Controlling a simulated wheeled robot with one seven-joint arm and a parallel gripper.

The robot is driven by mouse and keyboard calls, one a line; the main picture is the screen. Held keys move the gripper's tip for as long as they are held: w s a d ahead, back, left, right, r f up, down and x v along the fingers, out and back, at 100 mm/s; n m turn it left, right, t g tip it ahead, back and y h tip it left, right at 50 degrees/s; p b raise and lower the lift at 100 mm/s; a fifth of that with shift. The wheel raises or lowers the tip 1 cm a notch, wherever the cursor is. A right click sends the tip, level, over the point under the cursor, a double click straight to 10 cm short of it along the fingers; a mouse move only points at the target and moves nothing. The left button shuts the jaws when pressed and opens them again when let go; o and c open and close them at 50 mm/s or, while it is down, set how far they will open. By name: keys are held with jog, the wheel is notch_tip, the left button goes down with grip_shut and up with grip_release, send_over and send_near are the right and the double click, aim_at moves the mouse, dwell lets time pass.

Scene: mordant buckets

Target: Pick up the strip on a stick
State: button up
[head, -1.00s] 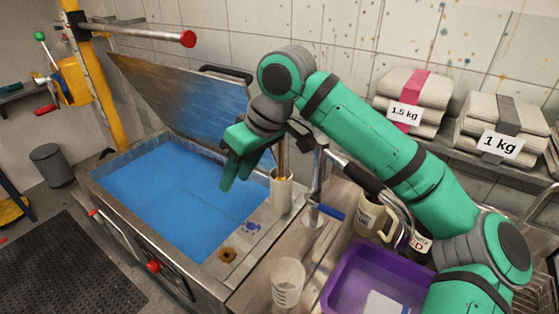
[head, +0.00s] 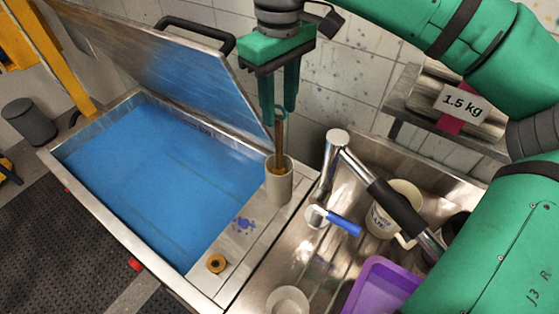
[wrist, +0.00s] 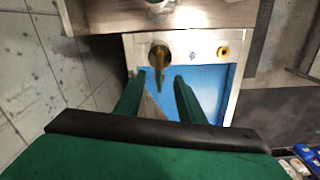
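The stick (head: 280,145) is brown with a ring-like top and stands upright in a pale cylindrical holder (head: 279,188) on the metal ledge right of the blue vat. Its lower end, where a strip might be, is hidden in the holder. My gripper (head: 279,114) points down directly above the holder, fingers apart, with the stick's top around the level of the fingertips. In the wrist view, the stick (wrist: 161,70) and holder (wrist: 159,49) show just beyond and between the open fingertips (wrist: 160,76). I see no clear contact.
The blue-filled vat (head: 150,185) has its metal lid (head: 150,60) raised close to my gripper's left. A faucet (head: 336,145) with a blue lever, a mug (head: 397,207), a purple tub (head: 378,285) and a pale beaker (head: 288,300) stand right. A brass ring (head: 216,263) lies on the ledge.

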jog(key=shift+w+f, duration=0.2)
jog(key=shift+f, duration=0.9)
jog(key=shift+s+a+f, duration=0.1)
jog(key=shift+a+f, duration=0.05)
jog(key=shift+f, duration=0.15)
jog(key=shift+s+f, duration=0.1)
jog(key=shift+f, duration=2.1)
grip_shut()
